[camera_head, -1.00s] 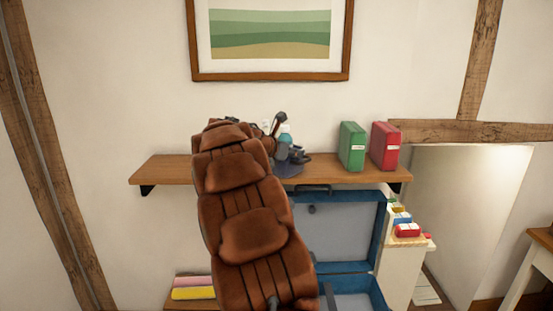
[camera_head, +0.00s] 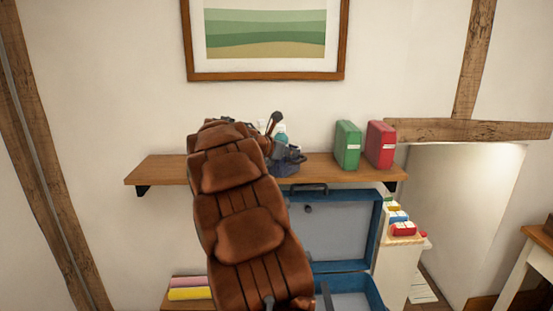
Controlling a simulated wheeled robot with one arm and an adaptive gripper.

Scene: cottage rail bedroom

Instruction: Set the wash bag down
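The wash bag (camera_head: 287,164) is dark blue, with a teal and white bottle top showing above it. It is at the wall shelf (camera_head: 330,170), just right of my arm's far end. Its lower edge overlaps the shelf board in the picture; I cannot tell whether it rests there or hangs just above. My gripper (camera_head: 273,136) is at the bag, with dark finger parts showing beside the bottle. My brown arm hides the bag's left side and most of the gripper, so its opening and any hold on the bag are unclear.
A green box file (camera_head: 347,146) and a red one (camera_head: 381,145) stand on the shelf to the right. Bare shelf shows at its left end and between bag and files. An open blue suitcase (camera_head: 375,235) is below. A framed picture (camera_head: 265,76) hangs above.

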